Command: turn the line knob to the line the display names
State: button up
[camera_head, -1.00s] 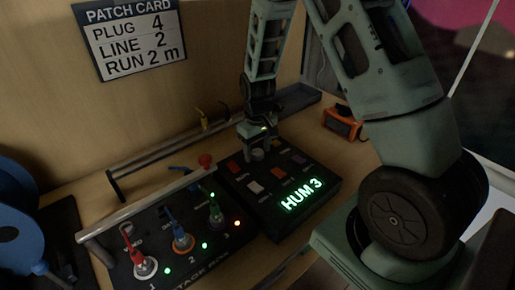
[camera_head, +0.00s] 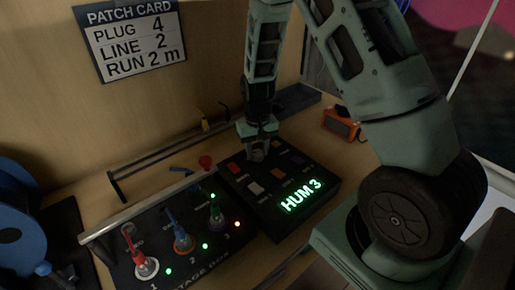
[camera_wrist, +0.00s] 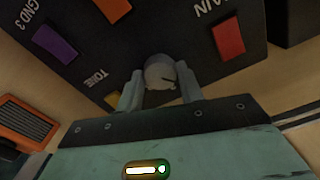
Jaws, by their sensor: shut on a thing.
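The display (camera_head: 300,195) on the black control box shows "HUM 3" in green. The line knob (camera_wrist: 160,73) is a round grey knob with a dark pointer mark, seen between my fingers in the wrist view. My gripper (camera_head: 257,152) is over the far part of the box, with its fingers on both sides of the knob; in the wrist view my gripper (camera_wrist: 160,88) is shut on it. The knob's pointer slants toward the lower right in the wrist view. In the head view the knob is mostly hidden by my gripper.
Coloured buttons, including a red one (camera_wrist: 228,38) and a purple one (camera_wrist: 55,43), lie around the knob. The stage box (camera_head: 215,257) with several plugs and lit lamps stands to the left. A patch card (camera_head: 130,40) hangs on the wall. An orange device (camera_head: 341,123) sits at right.

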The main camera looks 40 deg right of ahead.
aim_at(258, 152)
jog(key=m+p, duration=0.1)
jog(key=m, duration=0.3)
jog(key=shift+r+m, duration=0.15)
jog(key=shift+m, duration=0.15)
jog(key=m+p, duration=0.2)
jog(key=m, duration=0.3)
jog(key=shift+m, duration=0.3)
jog(key=m+p, duration=0.2)
jog(key=m, duration=0.3)
jog(key=shift+p, duration=0.4)
jog(key=shift+m+p, duration=1.05)
jog(key=shift+m, duration=1.45)
jog(key=o, duration=1)
notch_tip(258, 152, up, 17)
jog(key=shift+r, duration=0.1)
